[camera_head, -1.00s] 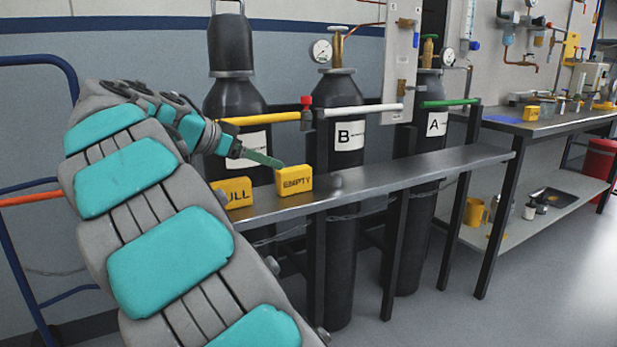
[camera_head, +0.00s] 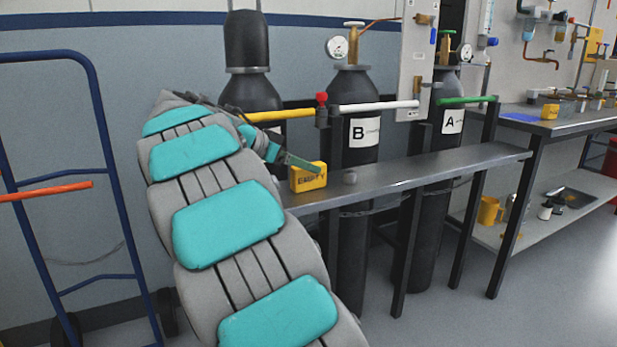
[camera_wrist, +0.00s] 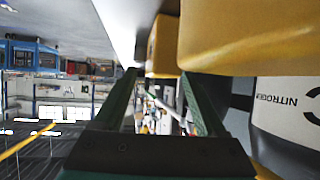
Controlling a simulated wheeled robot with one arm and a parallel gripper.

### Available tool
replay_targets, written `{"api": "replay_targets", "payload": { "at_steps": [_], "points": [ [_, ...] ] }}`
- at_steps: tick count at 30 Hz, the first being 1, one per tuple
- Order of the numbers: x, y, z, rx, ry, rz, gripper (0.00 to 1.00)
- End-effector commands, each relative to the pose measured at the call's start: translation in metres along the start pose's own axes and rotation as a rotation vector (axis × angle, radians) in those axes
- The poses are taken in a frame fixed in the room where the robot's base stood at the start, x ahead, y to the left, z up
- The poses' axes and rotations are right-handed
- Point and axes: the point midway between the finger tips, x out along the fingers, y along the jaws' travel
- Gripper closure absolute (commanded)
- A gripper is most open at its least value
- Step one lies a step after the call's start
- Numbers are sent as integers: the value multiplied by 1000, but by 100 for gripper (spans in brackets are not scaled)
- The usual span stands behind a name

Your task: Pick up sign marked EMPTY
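The yellow block sign marked EMPTY (camera_head: 312,180) stands on the metal rail shelf in the head view. My gripper (camera_head: 302,163) is at the sign's upper left, with a green finger overlapping its top edge in the picture. In the wrist view both green fingers of my gripper (camera_wrist: 160,76) are apart, with a gap between them. A yellow block (camera_wrist: 162,45), likely the EMPTY sign, shows just beyond the fingertips. A larger, nearer yellow block (camera_wrist: 250,38) fills the upper right, with no lettering visible. I cannot tell whether a finger touches the sign.
A blue hand truck (camera_head: 95,110) is at left. A workbench (camera_head: 560,125) stands at right.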

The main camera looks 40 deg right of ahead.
Motion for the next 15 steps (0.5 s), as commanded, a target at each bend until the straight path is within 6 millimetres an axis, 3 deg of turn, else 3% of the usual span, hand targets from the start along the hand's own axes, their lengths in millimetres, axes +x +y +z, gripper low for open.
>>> {"api": "replay_targets", "payload": {
  "at_steps": [2, 15],
  "points": [
    [0, 0, 0, 0, 0, 0, 37],
    [0, 0, 0, -1, -1, 1, 86]
  ]
}}
